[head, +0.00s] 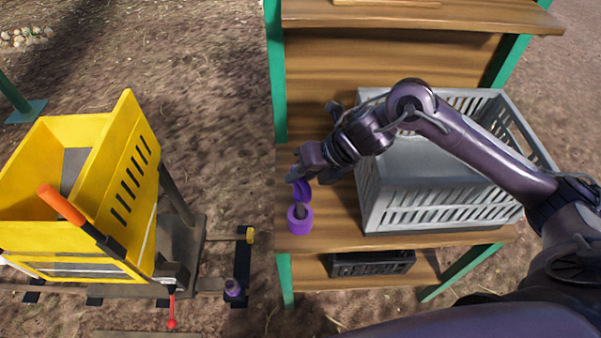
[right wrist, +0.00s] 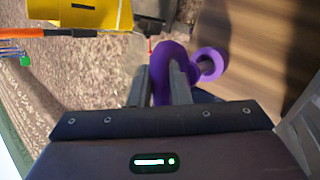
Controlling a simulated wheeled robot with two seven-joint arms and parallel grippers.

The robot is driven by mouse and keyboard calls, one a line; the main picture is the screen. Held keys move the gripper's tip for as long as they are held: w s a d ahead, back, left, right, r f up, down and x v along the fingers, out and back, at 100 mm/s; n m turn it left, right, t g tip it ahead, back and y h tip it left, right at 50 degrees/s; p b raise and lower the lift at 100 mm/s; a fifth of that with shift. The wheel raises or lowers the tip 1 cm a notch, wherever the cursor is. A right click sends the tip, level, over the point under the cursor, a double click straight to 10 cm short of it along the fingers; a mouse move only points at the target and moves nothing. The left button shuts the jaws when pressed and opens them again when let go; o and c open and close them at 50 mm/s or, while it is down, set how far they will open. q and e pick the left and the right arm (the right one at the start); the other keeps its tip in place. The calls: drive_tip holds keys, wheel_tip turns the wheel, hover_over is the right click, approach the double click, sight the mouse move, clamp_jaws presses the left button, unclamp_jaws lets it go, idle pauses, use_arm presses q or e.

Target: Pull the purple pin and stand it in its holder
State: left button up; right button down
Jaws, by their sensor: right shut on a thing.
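The purple pin (head: 302,189) has a purple head and a dark shaft. My right gripper (head: 298,176) is shut on its head, which also shows between the fingers in the right wrist view (right wrist: 172,62). The shaft points down at the purple ring-shaped holder (head: 300,224) on the left end of the wooden shelf. The holder shows just right of the pin head in the right wrist view (right wrist: 217,66). I cannot tell whether the shaft tip is inside the holder or above it. My left gripper is out of view.
A grey slatted crate (head: 440,205) stands on the shelf right of the holder. A yellow hopper (head: 125,180) with an orange-handled lever (head: 62,205) stands at left. A small purple part (head: 233,289) sits on its base. A black crate (head: 372,263) is on the lower shelf.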

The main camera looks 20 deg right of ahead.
drive_tip(key=c, duration=1.3)
unclamp_jaws()
